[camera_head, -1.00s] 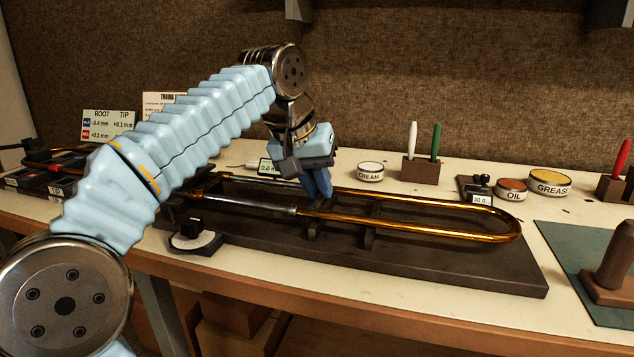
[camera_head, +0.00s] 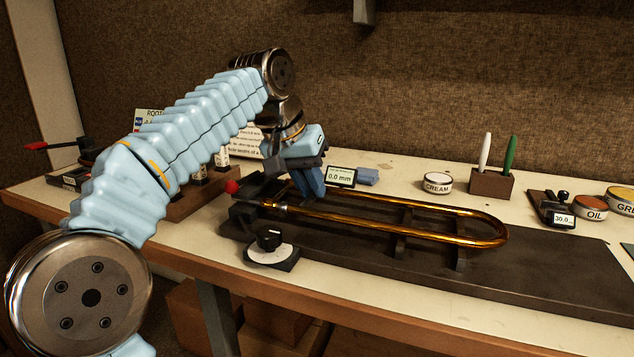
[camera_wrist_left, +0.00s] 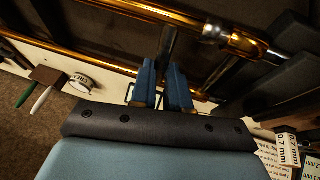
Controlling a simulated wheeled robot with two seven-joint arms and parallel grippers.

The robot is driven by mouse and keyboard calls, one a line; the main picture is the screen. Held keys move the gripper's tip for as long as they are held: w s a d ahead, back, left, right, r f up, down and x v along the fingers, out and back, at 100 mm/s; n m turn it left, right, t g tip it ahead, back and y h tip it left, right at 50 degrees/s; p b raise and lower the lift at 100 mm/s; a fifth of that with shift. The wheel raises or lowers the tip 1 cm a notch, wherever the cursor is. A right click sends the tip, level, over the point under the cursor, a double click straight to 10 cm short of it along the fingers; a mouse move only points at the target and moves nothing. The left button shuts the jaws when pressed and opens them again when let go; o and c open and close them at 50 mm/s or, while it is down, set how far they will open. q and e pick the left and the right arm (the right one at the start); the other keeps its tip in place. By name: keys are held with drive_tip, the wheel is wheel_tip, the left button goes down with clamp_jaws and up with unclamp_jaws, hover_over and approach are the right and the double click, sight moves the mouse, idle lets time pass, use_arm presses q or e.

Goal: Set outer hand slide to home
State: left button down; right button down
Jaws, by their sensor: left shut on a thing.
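The outer hand slide (camera_head: 450,240) is a long golden U-shaped tube lying on a dark fixture board (camera_head: 545,287), its bow to the right. Its open end is at the left, by a dark end block with a red knob (camera_head: 232,187). Little silver inner tube shows there. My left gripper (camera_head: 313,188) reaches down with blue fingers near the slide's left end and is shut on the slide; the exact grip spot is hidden. In the left wrist view the fingers (camera_wrist_left: 170,88) are close together, with the golden tubes (camera_wrist_left: 165,13) beyond. My right gripper is not in view.
A dial (camera_head: 271,248) stands at the board's front left. A 0.0 mm display (camera_head: 340,177) and blue cloth (camera_head: 368,177) lie behind the slide. A cream tin (camera_head: 437,183), pen holder (camera_head: 490,184) and oil tin (camera_head: 590,208) stand at the back right.

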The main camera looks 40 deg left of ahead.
use_arm(q)
drive_tip(key=shift+a, duration=0.25)
drive_tip(key=c, duration=1.1)
unclamp_jaws()
drive_tip(key=shift+s+a, duration=0.1)
drive_tip(key=shift+a, duration=0.05)
drive_tip(key=shift+r, duration=0.2)
drive_tip(key=d+p+v, duration=0.1)
drive_tip(key=v, duration=1.2)
drive_tip(key=shift+s+a, duration=0.2)
drive_tip(key=shift+a, duration=0.2)
drive_tip(key=shift+r, duration=0.15)
